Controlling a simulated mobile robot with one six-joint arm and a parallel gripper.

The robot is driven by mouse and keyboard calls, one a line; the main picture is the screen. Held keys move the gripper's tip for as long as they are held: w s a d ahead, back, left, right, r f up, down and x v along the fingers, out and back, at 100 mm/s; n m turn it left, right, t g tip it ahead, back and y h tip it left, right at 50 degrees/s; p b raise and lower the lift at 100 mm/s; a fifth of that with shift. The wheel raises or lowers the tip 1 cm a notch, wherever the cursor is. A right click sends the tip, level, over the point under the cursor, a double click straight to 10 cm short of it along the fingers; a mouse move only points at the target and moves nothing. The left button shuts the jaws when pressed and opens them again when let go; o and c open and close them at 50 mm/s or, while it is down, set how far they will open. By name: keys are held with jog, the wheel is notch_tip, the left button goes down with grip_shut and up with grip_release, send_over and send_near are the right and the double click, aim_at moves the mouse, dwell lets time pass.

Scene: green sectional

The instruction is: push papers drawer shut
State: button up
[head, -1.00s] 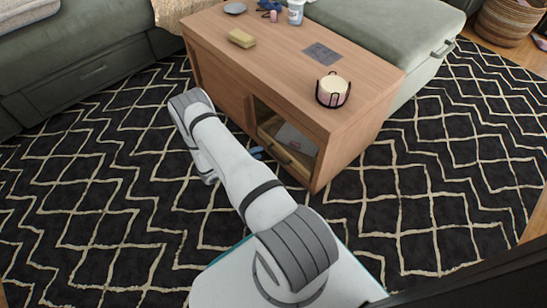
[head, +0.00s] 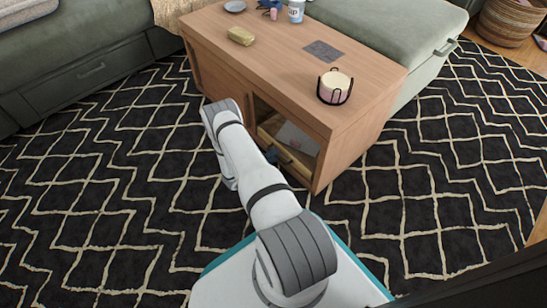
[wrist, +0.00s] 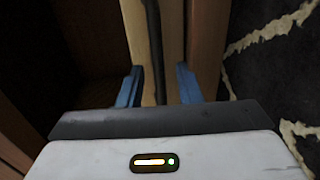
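The papers drawer (head: 303,162) is a light wood drawer low in the open end bay of the wooden coffee table. Grey-white papers (head: 297,138) lie in it. My gripper (wrist: 158,82) has its two blue fingers apart, at the drawer front; in the wrist view the drawer's pale wood edge (wrist: 137,40) and its dark bar handle (wrist: 154,45) run between and beyond the fingers. I cannot tell whether a finger touches. In the head view, my arm hides most of the gripper; only a blue bit (head: 272,154) shows by the drawer's left end.
The coffee table (head: 365,110) carries a candle in a black wire holder (head: 334,87), a yellow block (head: 241,36), a grey square (head: 323,51) and a cup (head: 296,11). A green sectional (head: 400,40) stands behind. Patterned rug (head: 420,200) around the table is clear.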

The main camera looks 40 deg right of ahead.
grip_shut()
dwell(0.3)
dwell(0.3)
